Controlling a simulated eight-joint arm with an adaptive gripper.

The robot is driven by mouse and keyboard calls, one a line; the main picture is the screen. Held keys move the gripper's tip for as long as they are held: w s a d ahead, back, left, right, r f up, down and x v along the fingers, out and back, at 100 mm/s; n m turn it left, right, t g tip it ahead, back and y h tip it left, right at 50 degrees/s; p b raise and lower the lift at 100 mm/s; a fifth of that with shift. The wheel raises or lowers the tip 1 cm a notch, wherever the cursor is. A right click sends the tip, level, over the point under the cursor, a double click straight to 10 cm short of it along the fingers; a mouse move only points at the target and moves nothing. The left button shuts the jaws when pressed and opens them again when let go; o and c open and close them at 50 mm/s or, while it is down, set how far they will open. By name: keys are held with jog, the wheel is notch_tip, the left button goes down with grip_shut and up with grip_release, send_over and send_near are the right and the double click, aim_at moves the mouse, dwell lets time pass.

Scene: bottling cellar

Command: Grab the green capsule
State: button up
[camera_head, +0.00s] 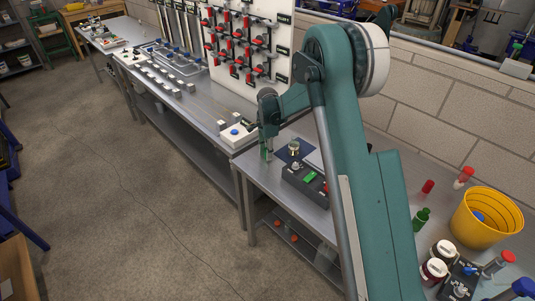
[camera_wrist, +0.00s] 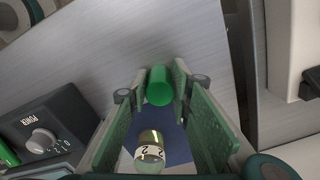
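The green capsule (camera_wrist: 160,86) is a small green cylinder between the fingertips in the wrist view. My gripper (camera_wrist: 162,82) has a green-padded finger close on each side of it. Hardly any gap shows between the capsule and the fingers, and I cannot tell whether they press on it. In the head view, my gripper (camera_head: 266,148) points down near the left end of the near bench. The capsule cannot be told apart from the green fingers there. Whether it rests on the bench or is lifted is unclear.
A dark control box (camera_head: 305,182) with a green button is right of the gripper. A yellow bucket (camera_head: 486,218), red caps and a green bottle (camera_head: 421,219) stand further right.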

jog(key=shift+r+p, duration=0.4)
jog(key=shift+r, duration=4.6)
